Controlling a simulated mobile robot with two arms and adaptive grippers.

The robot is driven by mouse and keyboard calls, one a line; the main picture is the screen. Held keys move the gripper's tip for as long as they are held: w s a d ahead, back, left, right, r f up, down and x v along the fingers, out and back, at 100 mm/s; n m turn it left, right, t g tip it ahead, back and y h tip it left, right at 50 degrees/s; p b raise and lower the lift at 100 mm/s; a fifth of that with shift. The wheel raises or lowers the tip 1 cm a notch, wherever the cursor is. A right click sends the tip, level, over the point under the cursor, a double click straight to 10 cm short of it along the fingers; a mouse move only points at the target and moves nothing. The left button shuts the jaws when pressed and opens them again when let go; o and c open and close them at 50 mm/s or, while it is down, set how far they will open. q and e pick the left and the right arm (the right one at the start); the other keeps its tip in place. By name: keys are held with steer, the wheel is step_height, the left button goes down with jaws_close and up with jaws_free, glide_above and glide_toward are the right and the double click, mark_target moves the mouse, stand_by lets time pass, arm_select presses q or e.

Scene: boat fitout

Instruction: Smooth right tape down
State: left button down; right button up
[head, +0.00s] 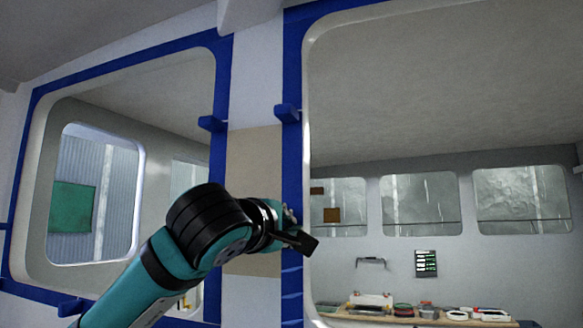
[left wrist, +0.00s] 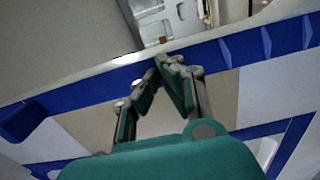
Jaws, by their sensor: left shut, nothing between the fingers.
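Blue tape (head: 292,165) frames the right window, and its left strip runs down beside the opening. A tab (head: 287,112) of tape sticks out from this strip. Small raised ridges show lower on it (head: 291,270). In the left wrist view the strip (left wrist: 203,54) runs diagonally, with several fin-like ridges (left wrist: 266,42) and a larger blue tab (left wrist: 22,122) at the left. My left gripper (left wrist: 163,64) is shut and empty, its fingertips over the strip by the window rim. In the head view it (head: 291,232) is partly hidden behind its wrist. I cannot tell whether it touches.
Blue tape (head: 222,85) frames the left window, with tabs (head: 211,123) sticking out. A beige panel (head: 253,165) lies between the windows. Through the right opening, a bench (head: 390,316) holds several tools. The right opening is clear.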

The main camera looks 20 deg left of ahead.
mark_target(292, 290)
arm_select(q)
steer(key=shift+f, duration=0.55)
arm_select(e)
steer(key=shift+f, duration=0.55)
arm_select(q)
steer(key=shift+f+b, duration=0.1)
steer(key=shift+b, duration=0.2)
arm_select(e)
steer(key=shift+f, duration=0.1)
arm_select(q)
steer(key=shift+f+b, duration=1.5)
steer(key=shift+f, duration=0.05)
arm_select(e)
steer(key=shift+f, duration=1.5)
arm_select(q)
steer(key=shift+f+b, duration=1.6)
steer(key=shift+f, duration=0.05)
arm_select(e)
steer(key=shift+f, duration=1.6)
arm_select(q)
step_height(292, 290, down, 3)
steer(key=b, duration=0.3)
steer(key=shift+f, duration=0.2)
arm_select(e)
step_height(292, 290, down, 3)
steer(key=shift+f, duration=0.15)
arm_select(q)
steer(key=shift+r, duration=0.1)
